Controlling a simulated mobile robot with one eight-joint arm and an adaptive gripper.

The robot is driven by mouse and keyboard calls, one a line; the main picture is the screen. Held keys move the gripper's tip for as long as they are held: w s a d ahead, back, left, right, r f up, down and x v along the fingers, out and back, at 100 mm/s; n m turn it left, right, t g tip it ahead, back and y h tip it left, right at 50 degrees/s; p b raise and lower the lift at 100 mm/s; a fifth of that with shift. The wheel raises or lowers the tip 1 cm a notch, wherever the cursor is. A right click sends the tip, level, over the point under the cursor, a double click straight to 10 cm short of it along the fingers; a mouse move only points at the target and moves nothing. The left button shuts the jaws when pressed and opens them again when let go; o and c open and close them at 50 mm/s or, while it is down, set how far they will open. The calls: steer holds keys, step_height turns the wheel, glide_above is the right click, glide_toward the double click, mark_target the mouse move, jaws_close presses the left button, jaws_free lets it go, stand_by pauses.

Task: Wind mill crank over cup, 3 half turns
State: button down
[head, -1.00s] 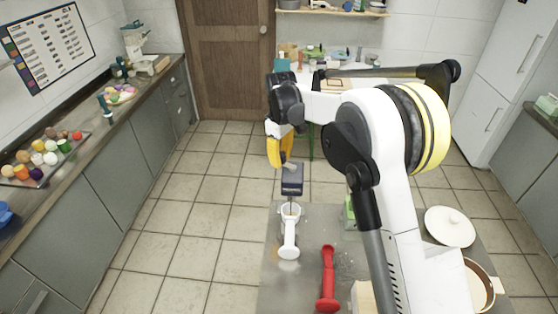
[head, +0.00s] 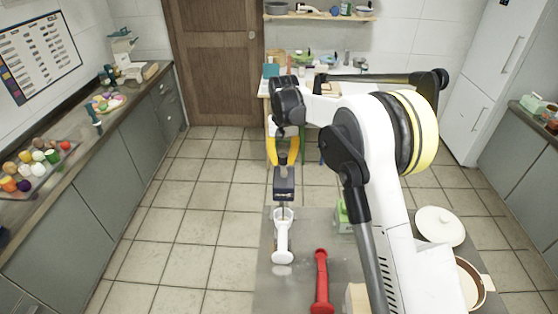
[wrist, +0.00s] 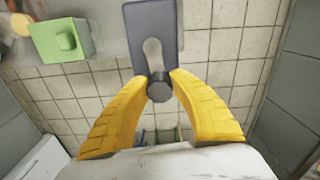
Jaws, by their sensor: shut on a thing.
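The mill (head: 285,177) is a dark blue-grey box, held up over the near table's far end in the head view. In the wrist view its top face (wrist: 133,32) carries a grey crank (wrist: 152,50) ending in a round dark knob (wrist: 159,90). My gripper (head: 283,160) is above the mill, and its yellow fingertips (wrist: 160,78) are shut on the crank knob.
A red long-handled tool (head: 321,282) lies on the near table (head: 290,297). A green block (head: 343,217) is right of the mill; it also shows in the wrist view (wrist: 62,38). A white lid (head: 440,226) and a pot (head: 470,283) are farther right. Tiled floor lies left.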

mark_target(290, 186)
steer(key=d+m, duration=0.1)
steer(key=m, duration=0.2)
steer(key=shift+s+d+m, duration=0.1)
steer(key=shift+d+m, duration=0.25)
steer(key=shift+m, duration=0.05)
steer(key=m, duration=0.1)
steer(key=d+m, duration=0.1)
steer(key=m, duration=0.2)
steer(key=shift+s+d+m, duration=0.3)
steer(key=shift+s+d, duration=0.05)
steer(key=shift+s, duration=0.05)
steer(key=s+m, duration=0.2)
steer(key=m, duration=0.4)
steer(key=s+m, duration=0.2)
steer(key=m, duration=0.5)
steer(key=s+m+b, duration=0.1)
steer(key=s+m, duration=0.2)
steer(key=m, duration=0.3)
steer(key=shift+s+d+m, duration=0.1)
steer(key=shift+d+m, duration=0.05)
steer(key=shift+m, duration=0.25)
steer(key=shift+s+a+m, duration=0.25)
steer(key=shift+a+m, duration=0.1)
steer(key=shift+m, duration=0.55)
steer(key=shift+s+a+m, duration=0.2)
steer(key=shift+a+m, duration=0.1)
steer(key=shift+m, duration=0.6)
